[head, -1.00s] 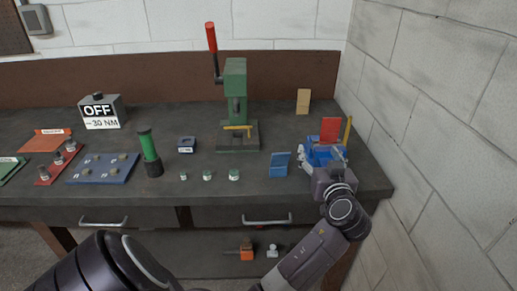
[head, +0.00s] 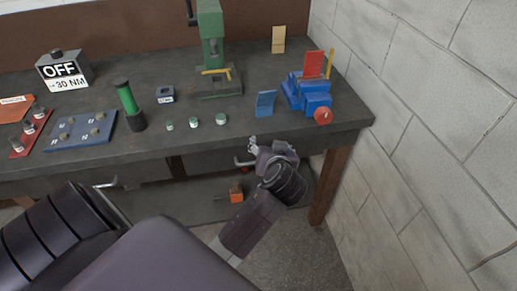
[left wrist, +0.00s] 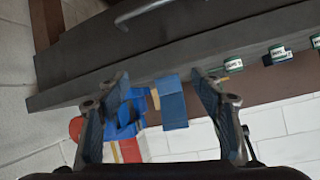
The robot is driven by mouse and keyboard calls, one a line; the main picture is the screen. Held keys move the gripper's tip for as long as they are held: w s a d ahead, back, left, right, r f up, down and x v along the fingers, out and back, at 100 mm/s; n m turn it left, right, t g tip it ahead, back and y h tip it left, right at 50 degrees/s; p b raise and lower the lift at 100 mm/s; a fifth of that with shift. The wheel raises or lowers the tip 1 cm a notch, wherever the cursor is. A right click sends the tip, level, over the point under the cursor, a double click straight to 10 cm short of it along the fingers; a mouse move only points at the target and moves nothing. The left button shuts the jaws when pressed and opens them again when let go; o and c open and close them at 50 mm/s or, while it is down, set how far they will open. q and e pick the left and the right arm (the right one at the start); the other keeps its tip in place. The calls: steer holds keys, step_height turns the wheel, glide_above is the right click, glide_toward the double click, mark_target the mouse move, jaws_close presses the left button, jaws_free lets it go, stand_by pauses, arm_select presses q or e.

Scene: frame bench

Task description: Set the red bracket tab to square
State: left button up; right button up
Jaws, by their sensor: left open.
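The red bracket tab (head: 314,64) stands up above the blue vise (head: 305,92) at the bench's right end. I cannot tell whether it is exactly square. In the left wrist view, the red tab (left wrist: 131,151) shows partly behind the vise (left wrist: 124,122). My left gripper (head: 255,146) is open and empty, in front of the bench's front edge, apart from the vise and to its lower left. In the left wrist view its fingers (left wrist: 157,76) are spread wide. My right gripper is not in view.
A blue angled piece (head: 265,103) stands left of the vise. A yellow upright strip (head: 330,64) is beside the red tab; a red disc (head: 323,116) is at the vise's front. A green press (head: 211,45) stands further left. The wall (head: 430,110) bounds the right side.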

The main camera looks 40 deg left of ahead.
arm_select(q)
steer(key=shift+m+h, duration=0.5)
steer(key=s+f, duration=0.3)
steer(key=shift+s+d, duration=0.15)
steer(key=shift+d, duration=0.15)
steer(key=s+d+f+m+g+h, duration=0.1)
steer(key=s+d+f+m+h, duration=0.2)
steer(key=f, duration=0.8)
steer(key=s+d+f+m+g, duration=0.1)
steer(key=s+d+f+g, duration=0.2)
steer(key=f, duration=0.9)
steer(key=s+d+f+m+h, duration=0.2)
steer(key=s+f, duration=0.3)
steer(key=f, duration=0.6)
steer(key=s+f+g, duration=0.1)
steer(key=s+f, duration=0.5)
steer(key=s, duration=0.4)
steer(key=s+d+f+g+h, duration=0.1)
steer(key=s+f, duration=0.4)
steer(key=s, duration=0.6)
steer(key=s+f+m+g+h, duration=0.1)
steer(key=s+f+g, duration=0.1)
steer(key=s+f, duration=0.4)
steer(key=s, duration=0.5)
steer(key=shift+d+f, duration=0.2)
steer(key=shift+f, duration=0.1)
steer(key=shift+c, duration=0.3)
